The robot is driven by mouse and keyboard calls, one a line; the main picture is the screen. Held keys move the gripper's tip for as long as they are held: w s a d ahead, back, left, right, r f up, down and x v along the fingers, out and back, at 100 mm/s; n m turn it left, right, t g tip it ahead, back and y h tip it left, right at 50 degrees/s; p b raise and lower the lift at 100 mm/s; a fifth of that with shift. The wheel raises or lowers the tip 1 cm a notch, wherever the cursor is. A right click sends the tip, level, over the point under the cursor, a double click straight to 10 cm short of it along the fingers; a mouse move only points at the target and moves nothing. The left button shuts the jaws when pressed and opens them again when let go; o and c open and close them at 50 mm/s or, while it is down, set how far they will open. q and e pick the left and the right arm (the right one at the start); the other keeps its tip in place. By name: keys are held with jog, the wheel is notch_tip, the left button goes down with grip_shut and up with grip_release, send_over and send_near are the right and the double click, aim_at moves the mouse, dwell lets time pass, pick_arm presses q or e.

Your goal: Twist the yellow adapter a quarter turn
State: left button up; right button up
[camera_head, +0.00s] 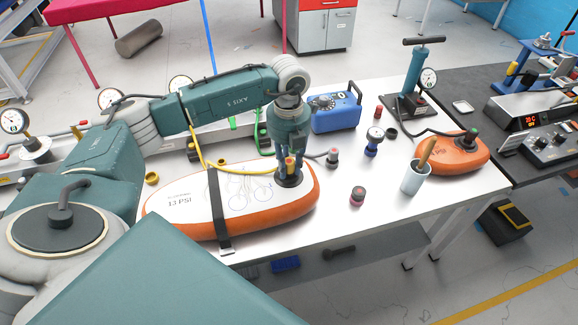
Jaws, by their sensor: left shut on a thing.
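The yellow adapter (290,164) shows as a small yellow and red piece at the dark valve (289,181) on the right end of the large orange and white inflatable board (190,201). My left gripper (289,166) points straight down over the valve and is shut on the adapter, its fingers on both sides of it. The fingers hide part of the adapter, so its exact angle cannot be told. A black strap crosses the board left of the middle. My right gripper is not in view.
A blue pump box (336,110) stands behind the board. A smaller orange board (453,153) lies further right. White table surface is clear at the front right.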

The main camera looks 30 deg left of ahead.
aim_at(288, 162)
pick_arm(q)
jog(key=shift+f+m+b, duration=0.15)
jog(key=shift+m+b, duration=0.35)
jog(key=shift+m, duration=0.4)
jog(key=shift+m+b, duration=0.35)
jog(key=shift+m, duration=0.65)
jog(key=shift+s+m, duration=0.1)
jog(key=shift+m, duration=0.5)
jog(key=o, duration=1.1)
jog(key=shift+o, duration=0.2)
jog(key=shift+r, duration=0.2)
jog(key=shift+r, duration=0.1)
notch_tip(288, 162, up, 12)
